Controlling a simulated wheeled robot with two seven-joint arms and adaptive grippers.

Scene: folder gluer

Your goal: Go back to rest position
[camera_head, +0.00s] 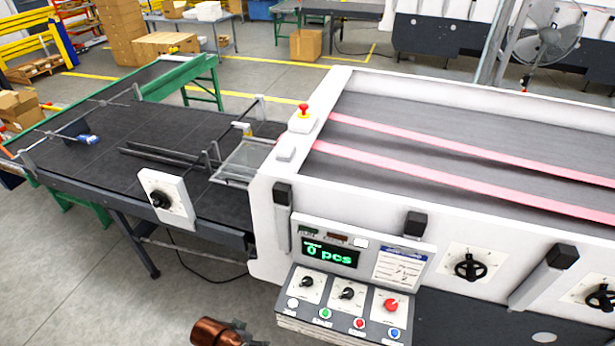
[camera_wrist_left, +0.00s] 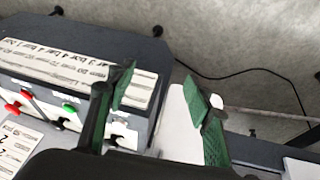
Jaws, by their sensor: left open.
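My left gripper (camera_wrist_left: 160,92) is open and empty in the left wrist view, its two green-padded fingers apart. The control panel (camera_wrist_left: 45,95) with its red and green buttons and a printed label lies behind and left of the fingers. In the head view only a copper-coloured piece of my arm and a dark part (camera_head: 240,335) show at the bottom edge, in front of the panel's lower left corner. They look apart from the panel (camera_head: 340,312). The display (camera_head: 328,254) reads 0 pcs. My right gripper is not in view.
The white folder gluer (camera_head: 268,215) with pink belts fills the right side. A dark conveyor (camera_head: 95,150) on green legs extends left, with a knob box (camera_head: 168,200) at its near edge. Floor (camera_head: 60,270) in front of the conveyor is clear. A thin cable (camera_wrist_left: 250,72) crosses the floor.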

